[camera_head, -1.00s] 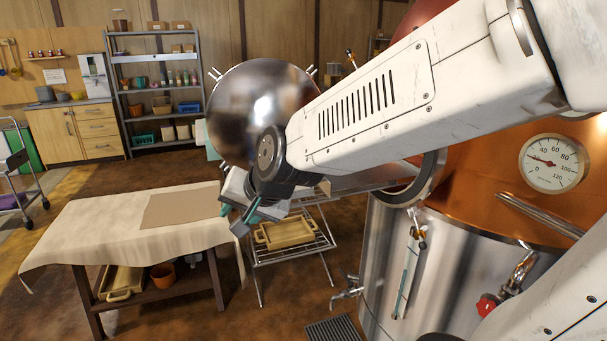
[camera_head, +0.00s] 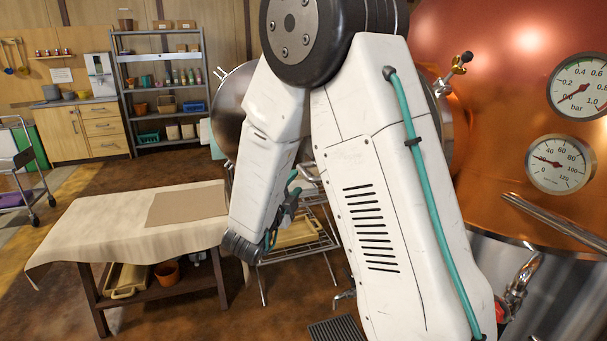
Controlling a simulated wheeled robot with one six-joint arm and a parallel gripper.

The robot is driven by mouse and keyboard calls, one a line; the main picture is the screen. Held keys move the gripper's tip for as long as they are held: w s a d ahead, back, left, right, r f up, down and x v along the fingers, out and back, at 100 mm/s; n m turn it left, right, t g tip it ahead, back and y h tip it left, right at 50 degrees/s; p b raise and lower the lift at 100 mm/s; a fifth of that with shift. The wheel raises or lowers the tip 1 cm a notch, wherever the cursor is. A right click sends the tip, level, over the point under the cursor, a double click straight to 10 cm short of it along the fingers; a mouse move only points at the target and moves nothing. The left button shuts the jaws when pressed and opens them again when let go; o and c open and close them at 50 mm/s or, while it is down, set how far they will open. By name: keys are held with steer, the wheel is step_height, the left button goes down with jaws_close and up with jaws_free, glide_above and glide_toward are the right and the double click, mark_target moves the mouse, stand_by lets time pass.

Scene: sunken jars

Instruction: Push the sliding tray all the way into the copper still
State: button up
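The copper still (camera_head: 500,110) fills the right side, with its polished round door (camera_head: 232,105) swung open, partly behind my arm. The sliding tray is mostly hidden behind my arm; a small pale metal piece (camera_head: 308,172) beside the arm may be its outer end. My gripper (camera_head: 282,212) hangs left of the arm's large white link, in front of the metal stand and near the covered table's right end. Its teal-marked fingers show only in part, so I cannot tell whether it is open or shut. I see nothing held in it.
A cloth-covered table (camera_head: 105,228) stands at left. A metal rack stand (camera_head: 318,246) carries a tan tray (camera_head: 298,232) behind my gripper. Shelves (camera_head: 160,75), a wooden cabinet (camera_head: 75,130) and a trolley (camera_head: 22,165) stand farther back. A floor grate (camera_head: 335,328) lies in front of the still.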

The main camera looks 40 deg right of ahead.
mark_target(302, 175)
steer(key=x, duration=0.6)
steer(key=shift+w+d, duration=0.15)
steer(key=shift+d, duration=0.1)
jaws_close()
